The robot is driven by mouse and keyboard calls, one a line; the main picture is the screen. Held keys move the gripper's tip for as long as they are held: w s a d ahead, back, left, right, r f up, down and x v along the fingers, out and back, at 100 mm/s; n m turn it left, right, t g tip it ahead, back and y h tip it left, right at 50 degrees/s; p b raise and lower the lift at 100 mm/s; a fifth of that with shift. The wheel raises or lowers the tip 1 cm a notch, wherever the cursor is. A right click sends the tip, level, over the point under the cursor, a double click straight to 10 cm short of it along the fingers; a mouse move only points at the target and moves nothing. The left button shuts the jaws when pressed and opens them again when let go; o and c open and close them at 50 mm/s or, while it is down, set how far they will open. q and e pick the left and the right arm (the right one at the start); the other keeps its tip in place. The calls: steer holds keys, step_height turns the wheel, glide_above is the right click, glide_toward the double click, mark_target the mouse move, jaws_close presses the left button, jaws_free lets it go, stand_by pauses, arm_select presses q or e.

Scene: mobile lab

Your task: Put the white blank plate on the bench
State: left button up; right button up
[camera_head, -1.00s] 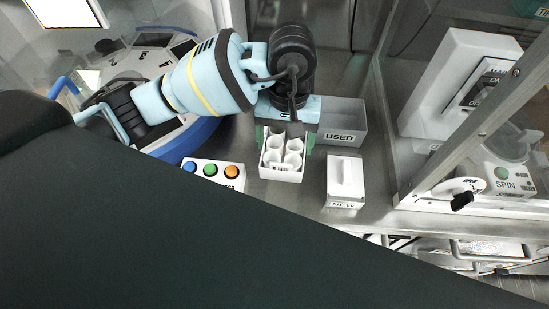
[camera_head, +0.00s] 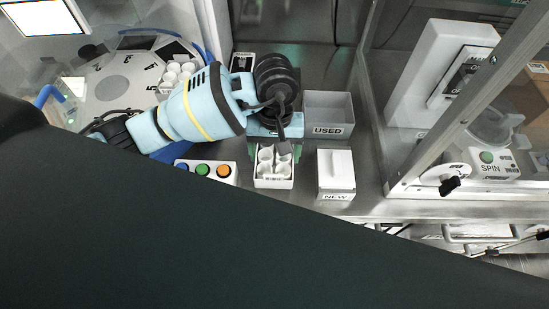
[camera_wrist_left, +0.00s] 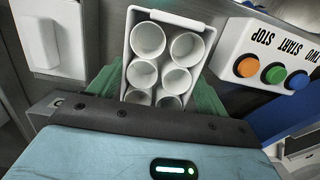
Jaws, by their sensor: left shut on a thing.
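The white blank plate is a white block with several round wells (camera_head: 273,180); in the left wrist view the plate (camera_wrist_left: 199,27) shows its open cups between the green fingers. My left gripper (camera_head: 275,153) is shut on it, with one green finger along each side. The plate is over the grey bench (camera_head: 308,195), between the button box and the NEW box. I cannot tell whether its underside touches the bench. My right gripper is not in view.
A button box (camera_head: 206,171) stands left of the plate. The white NEW box (camera_head: 336,184) is close on its right, with the grey USED bin (camera_head: 328,130) behind. Another white rack (camera_head: 177,76) sits on the round machine. A glass-walled enclosure is at right.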

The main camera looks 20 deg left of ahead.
mark_target(274, 153)
arm_select(q)
steer(key=shift+f, duration=1.85)
steer(key=shift+f, duration=0.15)
steer(key=o, duration=1)
steer(key=r, duration=0.4)
steer(key=w+r, duration=0.1)
steer(key=r, duration=0.7)
steer(key=shift+w+a+r, duration=0.15)
steer(key=shift+w+a, duration=0.05)
